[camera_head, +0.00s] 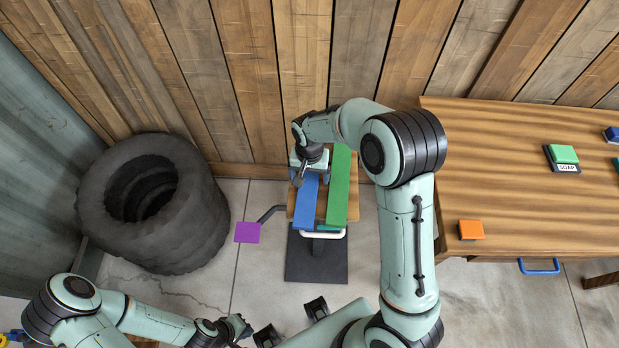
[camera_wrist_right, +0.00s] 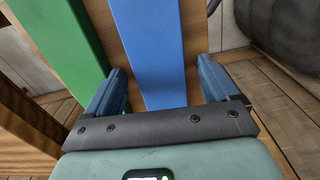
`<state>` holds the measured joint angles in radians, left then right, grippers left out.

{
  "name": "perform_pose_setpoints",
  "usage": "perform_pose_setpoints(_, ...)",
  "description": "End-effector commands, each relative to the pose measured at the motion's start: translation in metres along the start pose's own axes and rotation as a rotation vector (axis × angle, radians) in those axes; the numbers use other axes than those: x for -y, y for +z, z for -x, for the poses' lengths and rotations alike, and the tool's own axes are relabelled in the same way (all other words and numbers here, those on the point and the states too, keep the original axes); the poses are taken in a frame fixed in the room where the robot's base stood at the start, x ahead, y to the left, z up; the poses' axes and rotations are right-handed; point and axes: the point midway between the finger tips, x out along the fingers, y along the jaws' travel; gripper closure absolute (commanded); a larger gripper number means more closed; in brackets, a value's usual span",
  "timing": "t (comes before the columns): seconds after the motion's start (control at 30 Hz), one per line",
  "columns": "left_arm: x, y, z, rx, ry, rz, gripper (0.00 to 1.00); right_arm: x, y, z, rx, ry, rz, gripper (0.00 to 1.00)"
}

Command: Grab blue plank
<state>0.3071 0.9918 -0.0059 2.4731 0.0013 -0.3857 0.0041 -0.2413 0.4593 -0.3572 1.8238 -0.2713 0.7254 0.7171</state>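The blue plank (camera_head: 305,206) lies lengthwise on a small wooden stand (camera_head: 292,207), beside a green plank (camera_head: 339,190) on its right. My right gripper (camera_head: 308,178) is over the far end of the blue plank. In the right wrist view, the blue plank (camera_wrist_right: 150,45) passes between the fingers of my right gripper (camera_wrist_right: 162,88), one on each side. The fingers are spread, with gaps showing beside the plank. The green plank (camera_wrist_right: 62,45) is left of them there. My left gripper (camera_head: 240,328) is low in the head view, away from the planks; its fingers are unclear.
The stand has a dark base plate (camera_head: 305,268). A purple square (camera_head: 247,232) is at its left, near a stack of dark tires (camera_head: 155,205). A wooden table (camera_head: 530,190) on the right holds an orange block (camera_head: 470,230) and a soap box (camera_head: 563,157). A plank wall closes the back.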

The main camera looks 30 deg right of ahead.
Motion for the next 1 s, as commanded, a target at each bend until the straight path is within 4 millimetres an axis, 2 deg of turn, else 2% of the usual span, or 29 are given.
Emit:
perform_pose_setpoints(0.03, 0.0, 0.0, 0.0, 0.0, 0.0, 0.0, 1.0, 0.0, 0.0, 0.0, 0.0, 0.0, 0.0, 0.28)
perform_pose_setpoints(0.1, 0.0, 0.0, 0.0, 0.0, 0.0, 0.0, 1.0, 0.0, 0.0, 0.0, 0.0, 0.0, 0.0, 0.51)
perform_pose_setpoints(0.2, 0.0, 0.0, 0.0, 0.0, 0.0, 0.0, 1.0, 0.0, 0.0, 0.0, 0.0, 0.0, 0.0, 0.79)
perform_pose_setpoints(0.47, 0.0, 0.0, 0.0, 0.0, 0.0, 0.0, 1.0, 0.0, 0.0, 0.002, -0.001, -0.001, 0.0, 0.79)
perform_pose_setpoints(0.67, -0.001, -0.001, 0.002, -0.001, 0.0, 0.0, 1.0, 0.001, -0.001, 0.014, -0.003, -0.002, 0.0, 0.79)
perform_pose_setpoints(0.87, -0.003, -0.002, 0.005, -0.003, 0.001, -0.001, 1.0, 0.001, -0.001, 0.052, -0.006, -0.005, 0.0, 0.79)
perform_pose_setpoints(1.0, -0.005, -0.004, 0.011, -0.007, 0.002, -0.002, 1.0, 0.002, -0.001, 0.094, -0.007, -0.007, 0.0, 0.79)
